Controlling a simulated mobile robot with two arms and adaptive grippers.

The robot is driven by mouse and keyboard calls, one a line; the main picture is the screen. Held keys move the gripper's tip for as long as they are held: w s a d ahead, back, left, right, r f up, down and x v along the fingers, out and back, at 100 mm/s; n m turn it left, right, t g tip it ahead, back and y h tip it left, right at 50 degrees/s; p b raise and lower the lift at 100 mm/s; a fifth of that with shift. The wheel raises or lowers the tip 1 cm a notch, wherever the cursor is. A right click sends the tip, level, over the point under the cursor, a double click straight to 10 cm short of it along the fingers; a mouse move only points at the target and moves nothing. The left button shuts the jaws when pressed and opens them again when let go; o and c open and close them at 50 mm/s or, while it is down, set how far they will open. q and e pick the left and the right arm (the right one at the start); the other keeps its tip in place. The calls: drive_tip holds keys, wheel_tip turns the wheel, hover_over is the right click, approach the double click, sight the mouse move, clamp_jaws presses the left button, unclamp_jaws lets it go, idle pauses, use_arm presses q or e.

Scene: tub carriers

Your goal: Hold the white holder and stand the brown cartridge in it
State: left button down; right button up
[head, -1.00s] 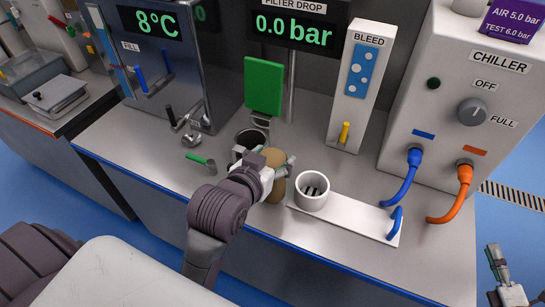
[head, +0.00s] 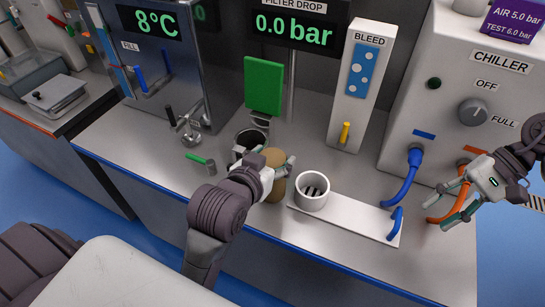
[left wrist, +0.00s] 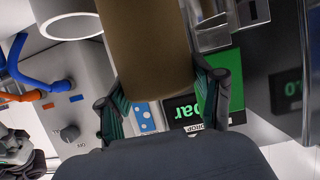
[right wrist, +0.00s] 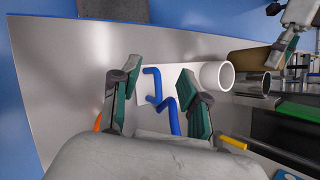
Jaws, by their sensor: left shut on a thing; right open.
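The white holder (head: 313,190) is an upright round cup with dark slots inside, fixed at the left end of a white base plate (head: 350,218) with a blue handle (head: 396,222) at its right end. My right gripper (head: 462,202) is open and empty, right of the blue handle. In the right wrist view the handle (right wrist: 152,85) shows between its fingers.
A dark metal cup (head: 250,143) stands behind the cartridge. A green-handled tool (head: 200,161) lies to the left. The chiller's blue hose (head: 408,178) and orange hose (head: 447,205) hang near my right gripper. The bench front right of the cartridge is otherwise clear.

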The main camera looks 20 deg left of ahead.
sight(401, 208)
drive_tip(key=w+a+t+h, duration=0.5)
drive_tip(key=h, duration=0.1)
drive_tip(key=shift+n, duration=0.3)
wheel_tip(401, 208, down, 11)
drive_tip(key=shift+s+a, duration=0.1)
drive_tip(key=shift+a, duration=0.05)
idle(1.0)
drive_tip(key=shift+c, duration=0.3)
clamp_jaws()
